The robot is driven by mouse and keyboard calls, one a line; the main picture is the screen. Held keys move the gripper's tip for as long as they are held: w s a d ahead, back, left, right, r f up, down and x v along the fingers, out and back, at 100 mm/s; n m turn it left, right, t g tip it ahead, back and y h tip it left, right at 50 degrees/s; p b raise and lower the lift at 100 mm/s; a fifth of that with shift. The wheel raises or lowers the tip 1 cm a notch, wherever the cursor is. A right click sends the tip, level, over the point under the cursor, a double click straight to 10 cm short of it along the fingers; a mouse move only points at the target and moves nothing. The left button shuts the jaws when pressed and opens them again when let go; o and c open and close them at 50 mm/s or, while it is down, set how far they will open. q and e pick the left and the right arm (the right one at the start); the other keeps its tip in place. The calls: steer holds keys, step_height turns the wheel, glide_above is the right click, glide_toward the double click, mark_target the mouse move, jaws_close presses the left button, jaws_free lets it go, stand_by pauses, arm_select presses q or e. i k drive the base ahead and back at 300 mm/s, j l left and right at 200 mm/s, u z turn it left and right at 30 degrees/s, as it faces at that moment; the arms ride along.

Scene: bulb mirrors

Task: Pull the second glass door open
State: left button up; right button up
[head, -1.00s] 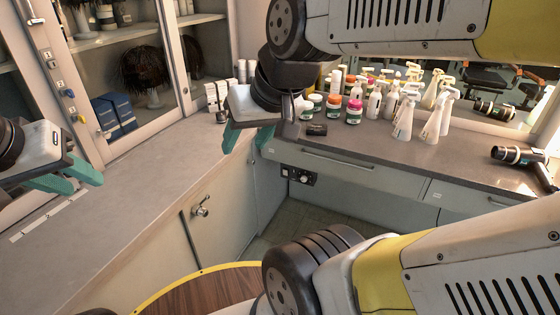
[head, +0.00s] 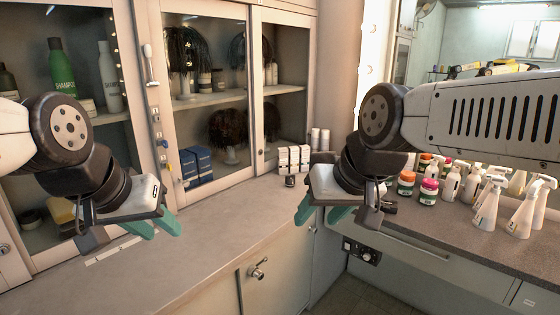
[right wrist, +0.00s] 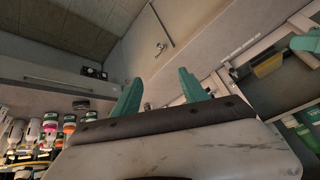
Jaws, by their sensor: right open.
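The second glass door (head: 172,118) is in the cabinet at the left of the head view, with dark wigs and blue boxes behind its pane. It looks shut. A pale upright handle (head: 151,66) is on the frame at its left edge. My left gripper (head: 154,226) is open and empty, over the counter below and in front of the door. My right gripper (head: 322,211) is open and empty, over the counter's corner, right of the door and apart from it. Its two teal fingers stand apart in the right wrist view (right wrist: 158,92).
Another glass door (head: 70,130) with shampoo bottles is on the left, and a narrower one (head: 281,90) on the right. Small white boxes (head: 294,158) stand at the back of the counter (head: 225,225). Bottles (head: 490,205) crowd the right counter. The counter before the doors is mostly clear.

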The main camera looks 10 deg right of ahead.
mark_target(218, 9)
steer(key=i+l+u, duration=0.2)
steer(key=u, duration=0.2)
steer(key=i+l+u, duration=0.35)
